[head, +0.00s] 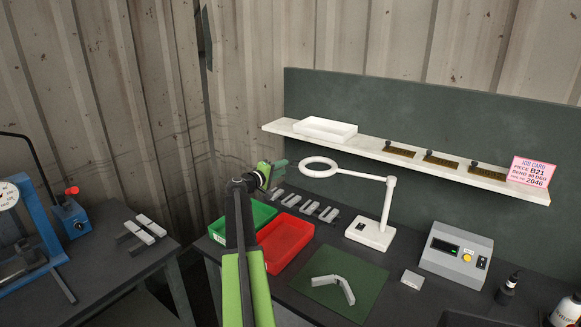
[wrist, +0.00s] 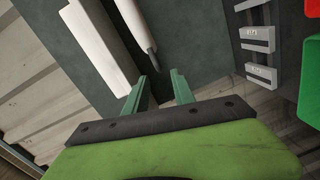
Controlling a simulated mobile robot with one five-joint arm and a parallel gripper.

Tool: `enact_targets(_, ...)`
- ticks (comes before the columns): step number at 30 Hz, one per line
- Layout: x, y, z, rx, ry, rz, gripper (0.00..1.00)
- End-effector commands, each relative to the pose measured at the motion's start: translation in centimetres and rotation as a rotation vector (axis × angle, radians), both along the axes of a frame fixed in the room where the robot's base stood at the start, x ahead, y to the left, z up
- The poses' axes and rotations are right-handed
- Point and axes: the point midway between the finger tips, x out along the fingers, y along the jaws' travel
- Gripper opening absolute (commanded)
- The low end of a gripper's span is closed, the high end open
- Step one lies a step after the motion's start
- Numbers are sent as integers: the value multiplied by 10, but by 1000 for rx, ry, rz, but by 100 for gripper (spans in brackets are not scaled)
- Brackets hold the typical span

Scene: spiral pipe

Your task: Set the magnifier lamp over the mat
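The white magnifier lamp (head: 387,205) stands on the bench on its square base, behind the green mat (head: 311,280). Its arm rises from the base and its ring head (head: 319,173) points left, further back than the mat and not above it. A grey bent piece (head: 343,284) lies on the mat. My gripper (head: 279,172) is raised left of the ring, apart from it. In the wrist view my gripper (wrist: 160,92) has its two green fingers apart with nothing between them. I cannot identify the lamp for certain in the wrist view.
A green tray (head: 220,231) and a red tray (head: 285,243) sit left of the mat, with several grey blocks (head: 310,208) behind. A shelf (head: 372,149) holds a white tray (head: 326,129). A grey control box (head: 455,255) stands right of the lamp.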

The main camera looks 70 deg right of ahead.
Motion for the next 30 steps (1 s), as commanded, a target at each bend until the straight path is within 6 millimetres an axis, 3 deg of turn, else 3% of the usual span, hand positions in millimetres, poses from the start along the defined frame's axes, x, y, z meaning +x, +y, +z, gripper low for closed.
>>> enact_targets(3, -7, -30, -4, 0, 0, -2, 31)
enact_targets(9, -16, -58, -6, 0, 0, 0, 31)
enact_targets(20, -19, -64, -6, 1, 0, 0, 31)
enact_targets(27, -18, -64, -6, 1, 0, 1, 2)
enact_targets(30, -18, -63, -6, 1, 0, 1, 0)
